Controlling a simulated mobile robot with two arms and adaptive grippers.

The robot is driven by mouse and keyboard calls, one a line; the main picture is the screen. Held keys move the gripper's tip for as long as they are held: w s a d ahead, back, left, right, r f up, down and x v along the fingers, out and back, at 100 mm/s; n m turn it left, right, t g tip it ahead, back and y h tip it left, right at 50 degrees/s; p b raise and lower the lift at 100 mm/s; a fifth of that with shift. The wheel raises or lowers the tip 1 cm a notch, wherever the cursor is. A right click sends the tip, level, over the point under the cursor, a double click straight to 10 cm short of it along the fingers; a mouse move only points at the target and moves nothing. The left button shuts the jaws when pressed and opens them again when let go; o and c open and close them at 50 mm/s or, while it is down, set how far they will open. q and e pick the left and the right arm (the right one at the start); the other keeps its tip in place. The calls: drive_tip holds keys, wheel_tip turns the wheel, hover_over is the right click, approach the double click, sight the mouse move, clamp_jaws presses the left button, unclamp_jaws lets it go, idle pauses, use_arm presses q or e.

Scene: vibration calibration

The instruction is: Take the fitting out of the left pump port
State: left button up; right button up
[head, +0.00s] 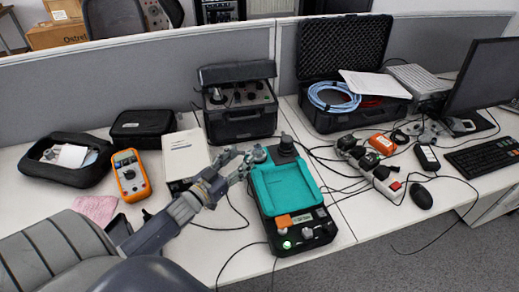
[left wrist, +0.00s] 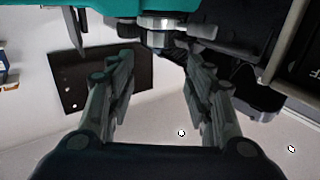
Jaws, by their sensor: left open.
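The teal-topped pump (head: 283,188) with a black base sits on the desk in the middle of the head view. A small metallic fitting (head: 258,153) stands at its back left corner, at the left port. A black round part (head: 286,147) stands to its right. My left gripper (head: 245,163) reaches in from the left, its fingers close to the fitting. In the left wrist view, my left gripper (left wrist: 160,60) is open, and the silver fitting (left wrist: 155,24) shows just beyond and between the fingertips. Whether a finger touches it, I cannot tell. The port opening is hidden. My right gripper is not in view.
A black case with knobs (head: 240,117) stands behind the pump. An orange multimeter (head: 130,175), a white booklet (head: 186,154) and an open pouch (head: 52,160) lie left. Cables and a power strip (head: 372,175) lie right. The desk's front edge is close.

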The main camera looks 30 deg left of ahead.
sight(257, 147)
use_arm(q)
drive_tip(key=shift+w+d+f+p, duration=0.15)
drive_tip(key=shift+w+d+p, duration=0.05)
drive_tip(key=shift+w, duration=1.3)
drive_tip(key=shift+w+d+f+p, duration=0.1)
drive_tip(key=shift+w+d+p, duration=0.1)
drive_tip(key=shift+w, duration=1.35)
drive_tip(key=shift+w+d+f+p, duration=0.15)
drive_tip(key=shift+w+d, duration=0.05)
drive_tip(key=shift+w, duration=1.3)
clamp_jaws()
